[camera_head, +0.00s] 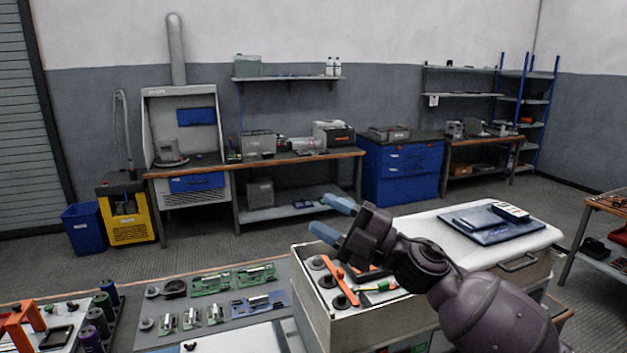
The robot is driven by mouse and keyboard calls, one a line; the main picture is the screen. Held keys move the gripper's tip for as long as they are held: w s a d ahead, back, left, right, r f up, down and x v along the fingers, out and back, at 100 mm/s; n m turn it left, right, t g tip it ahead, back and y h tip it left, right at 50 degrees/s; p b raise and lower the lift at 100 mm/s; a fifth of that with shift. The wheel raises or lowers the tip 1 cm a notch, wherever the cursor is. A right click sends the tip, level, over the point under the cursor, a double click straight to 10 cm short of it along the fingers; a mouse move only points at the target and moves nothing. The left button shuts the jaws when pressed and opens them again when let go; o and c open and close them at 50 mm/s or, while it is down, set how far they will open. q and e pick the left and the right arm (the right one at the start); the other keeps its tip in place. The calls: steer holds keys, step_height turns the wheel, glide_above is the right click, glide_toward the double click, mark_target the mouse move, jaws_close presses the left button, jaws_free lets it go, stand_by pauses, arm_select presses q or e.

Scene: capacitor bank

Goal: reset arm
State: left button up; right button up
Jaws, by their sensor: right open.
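My right arm (490,300) comes in from the lower right. Its gripper (332,218) points up and to the left, with its two blue fingertips apart and nothing between them. It is raised in front of the open tool tray (318,318) of a white cabinet and hides part of it. My left gripper does not show.
The tray holds orange-handled tools (340,285) and dark round parts. A blue pad with a meter (512,212) lies on the cabinet's white top. Green circuit boards (257,274) lie on the bench at lower left, near dark cylinders (98,322). Open floor lies beyond.

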steer(key=s+d+f+m+t+h, duration=0.1)
steer(key=d+f+m+t+h, duration=0.4)
steer(key=d+f+m+h, duration=0.45)
steer(key=s+d+f+m+t+h, duration=0.1)
steer(key=d+f+m+t+h, duration=0.4)
steer(key=f+m, duration=0.6)
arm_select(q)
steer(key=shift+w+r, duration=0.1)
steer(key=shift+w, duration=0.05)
arm_select(e)
steer(key=s+d+f+m+g+h, duration=0.3)
steer(key=s+d+f, duration=0.2)
steer(key=s+f, duration=0.6)
steer(key=s+d+f+m+g+h, duration=0.3)
steer(key=s+d+f+m, duration=0.1)
steer(key=s+f, duration=0.8)
steer(key=shift+s+d+f, duration=0.2)
steer(key=shift+s+d, duration=0.3)
steer(key=shift+d, duration=0.3)
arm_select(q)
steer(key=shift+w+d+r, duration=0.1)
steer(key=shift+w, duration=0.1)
arm_select(e)
steer(key=shift+c, duration=0.2)
